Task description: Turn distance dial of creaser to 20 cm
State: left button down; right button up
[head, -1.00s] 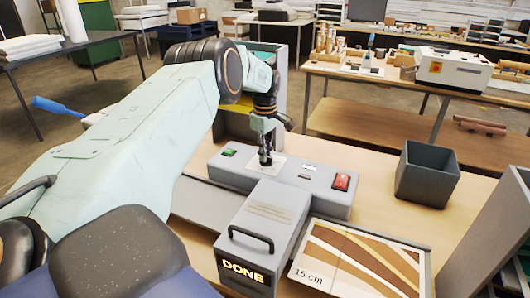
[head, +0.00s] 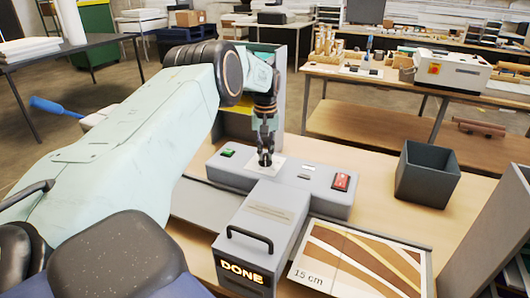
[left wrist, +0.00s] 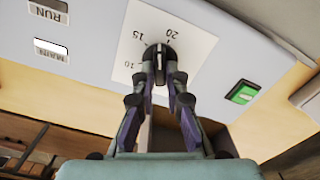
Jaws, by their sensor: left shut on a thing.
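The creaser (head: 325,182) is a long grey machine on the wooden bench. Its distance dial (left wrist: 159,55) is a dark knob on a white plate (left wrist: 200,45) marked 10, 15 and 20. The knob's pale mark points up between 15 and 20, seemingly nearer 20; the exact setting is hard to tell. My left gripper (left wrist: 160,74) is shut on the knob, a finger on each side. In the head view, the left gripper (head: 265,150) reaches down onto the plate and mostly hides the dial. My right gripper is not in view.
A green switch (head: 227,152) and a red switch (head: 341,181) flank the dial. In front are a handled grey box lit "DONE" (head: 242,271) and a striped board labelled "15 cm" (head: 365,262). An open dark bin (head: 427,173) stands at right.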

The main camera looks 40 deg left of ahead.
aim_at(266, 155)
pick_arm(q)
jog(key=shift+d+f+m, duration=0.1)
jog(key=shift+m, duration=2.2)
jog(key=c, duration=1.4)
grip_release()
jog(key=shift+r, duration=0.2)
notch_tip(266, 155, up, 12)
jog(key=shift+f, duration=0.15)
